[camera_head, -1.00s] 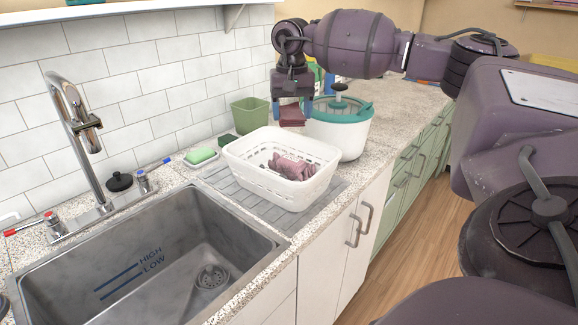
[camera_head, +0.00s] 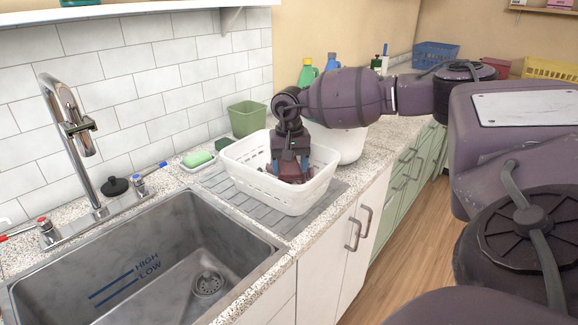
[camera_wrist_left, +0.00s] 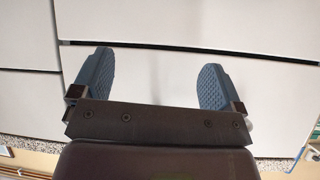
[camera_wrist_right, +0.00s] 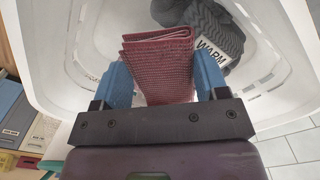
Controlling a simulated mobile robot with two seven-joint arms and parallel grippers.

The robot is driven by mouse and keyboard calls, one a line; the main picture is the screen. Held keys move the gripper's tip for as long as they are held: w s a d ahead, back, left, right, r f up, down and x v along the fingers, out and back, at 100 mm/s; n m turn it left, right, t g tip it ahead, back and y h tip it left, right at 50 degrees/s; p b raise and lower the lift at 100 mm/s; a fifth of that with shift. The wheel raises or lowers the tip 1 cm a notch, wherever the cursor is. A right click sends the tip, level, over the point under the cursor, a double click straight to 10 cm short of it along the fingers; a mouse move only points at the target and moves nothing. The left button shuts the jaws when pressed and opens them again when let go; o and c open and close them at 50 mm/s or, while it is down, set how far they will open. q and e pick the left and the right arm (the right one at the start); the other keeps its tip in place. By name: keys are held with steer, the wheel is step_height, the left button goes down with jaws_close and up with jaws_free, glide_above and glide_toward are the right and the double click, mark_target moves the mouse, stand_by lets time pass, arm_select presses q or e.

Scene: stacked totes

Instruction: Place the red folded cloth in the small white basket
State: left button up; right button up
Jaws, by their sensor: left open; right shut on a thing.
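The small white basket (camera_head: 262,180) stands on the grey ribbed drain mat beside the sink. My right gripper (camera_head: 287,172) is over and partly inside it. In the right wrist view, that gripper (camera_wrist_right: 164,85) is shut on the red folded cloth (camera_wrist_right: 160,60), with the basket's white wall (camera_wrist_right: 85,30) around it. A dark grey knit item with a "WARM" label (camera_wrist_right: 208,38) lies in the basket beyond the cloth. In the left wrist view, my left gripper (camera_wrist_left: 150,85) is open and empty in front of white cabinet fronts.
The sink (camera_head: 150,260) with its faucet (camera_head: 68,140) is left of the basket. A green soap bar (camera_head: 198,158) and a green pot (camera_head: 247,118) stand behind. A white tub (camera_head: 350,145) is close on the right, partly hidden by my right arm.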

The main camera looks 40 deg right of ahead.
mark_target(290, 165)
arm_select(q)
steer(key=shift+s+f, duration=0.1)
steer(key=shift+f, duration=0.05)
arm_select(e)
steer(key=shift+f, duration=0.3)
steer(key=o, duration=0.6)
steer(key=shift+o, duration=1.4)
arm_select(q)
steer(key=shift+s+a, duration=0.1)
steer(key=shift+s, duration=0.15)
steer(key=shift+f, duration=0.1)
arm_select(e)
steer(key=shift+r, duration=0.55)
arm_select(q)
steer(key=shift+w+r+p, duration=0.15)
steer(key=shift+r+p, duration=0.2)
steer(key=shift+r, duration=0.05)
arm_select(e)
step_height(290, 165, up, 12)
steer(key=shift+f, duration=0.25)
